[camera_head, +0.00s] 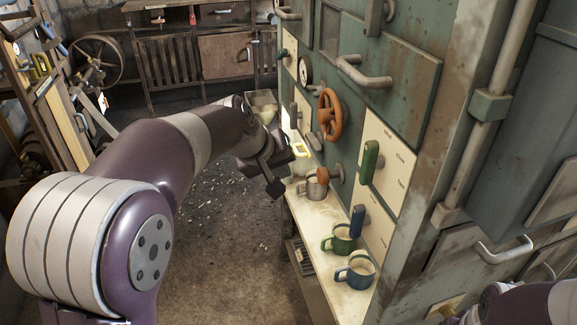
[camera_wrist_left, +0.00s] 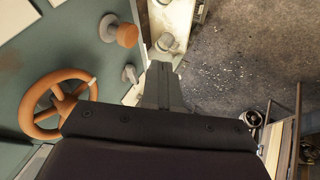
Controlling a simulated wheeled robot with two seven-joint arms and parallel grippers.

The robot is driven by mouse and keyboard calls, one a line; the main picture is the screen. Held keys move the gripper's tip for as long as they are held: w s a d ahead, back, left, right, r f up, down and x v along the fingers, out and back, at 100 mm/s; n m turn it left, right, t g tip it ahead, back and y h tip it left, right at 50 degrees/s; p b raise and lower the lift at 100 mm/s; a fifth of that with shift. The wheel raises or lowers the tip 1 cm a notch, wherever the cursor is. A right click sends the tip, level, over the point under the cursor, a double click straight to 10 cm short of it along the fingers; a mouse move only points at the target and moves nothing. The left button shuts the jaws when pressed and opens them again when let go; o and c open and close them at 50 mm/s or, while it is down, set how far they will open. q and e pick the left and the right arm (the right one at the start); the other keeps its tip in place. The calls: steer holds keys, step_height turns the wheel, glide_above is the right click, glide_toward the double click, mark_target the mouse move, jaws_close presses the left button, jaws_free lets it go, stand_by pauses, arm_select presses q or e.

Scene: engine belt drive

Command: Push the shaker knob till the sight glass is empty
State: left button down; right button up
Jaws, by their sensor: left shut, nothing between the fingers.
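An orange-brown round knob (camera_head: 323,175) on a grey collar sticks out of the green panel, above a grey mug. It also shows in the left wrist view (camera_wrist_left: 127,35), at the upper left. I take it for the shaker knob, but no label can be read. My left gripper (camera_head: 274,188) is shut and empty, pointing down, left of the knob and apart from it. Its closed fingers show in the left wrist view (camera_wrist_left: 162,75). I cannot make out a sight glass or its level. My right gripper is out of view.
An orange handwheel (camera_head: 331,114) is on the panel beyond the knob. A grey mug (camera_head: 315,190), a green mug (camera_head: 341,240) and a blue mug (camera_head: 356,271) stand on the narrow shelf (camera_head: 310,222). Green (camera_head: 370,162) and blue (camera_head: 357,222) handles stick out above it. The floor to the left is open.

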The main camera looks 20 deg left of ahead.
mark_target(322, 173)
arm_select(q)
steer(key=w+d+f+p, duration=0.2)
steer(key=w+d+f, duration=0.2)
steer(key=w+f, duration=0.1)
steer(key=shift+w+d+f, duration=0.35)
steer(key=shift+w, duration=0.3)
steer(key=shift+w+d+r+p, duration=0.15)
steer(key=shift+w+d+p, duration=0.2)
steer(key=shift+d+p, duration=0.2)
steer(key=shift+w+d+r+p, duration=0.1)
steer(key=shift+w+d+p, duration=0.2)
steer(key=shift+d+p, duration=0.2)
steer(key=shift+w+f, duration=0.1)
steer(key=shift+f, duration=0.1)
